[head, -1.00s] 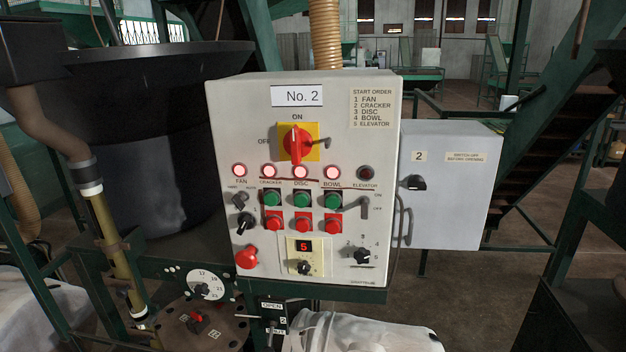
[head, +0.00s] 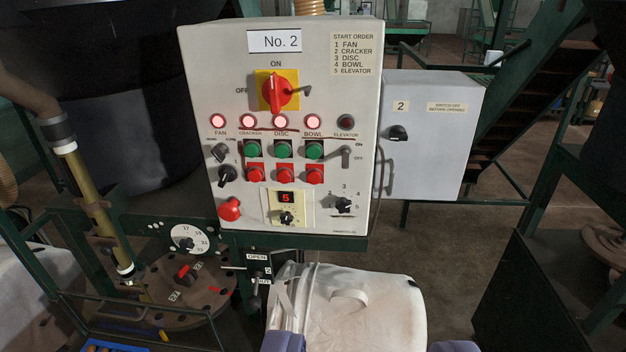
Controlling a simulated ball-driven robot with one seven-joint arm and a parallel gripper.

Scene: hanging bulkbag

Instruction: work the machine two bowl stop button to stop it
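The No. 2 control panel (head: 355,105) stands upright ahead in the head view. Its bowl stop button (head: 315,175) is the red one at the right of the red row, below the green bowl start button (head: 314,150). The bowl lamp (head: 313,121) above them glows. Nothing covers the stop button.
Red stop buttons for fan/cracker (head: 256,175) and disc (head: 285,175) sit close left. A selector knob (head: 344,205) and a lever switch (head: 346,157) are close right. A grey box (head: 430,150) stands right of the panel.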

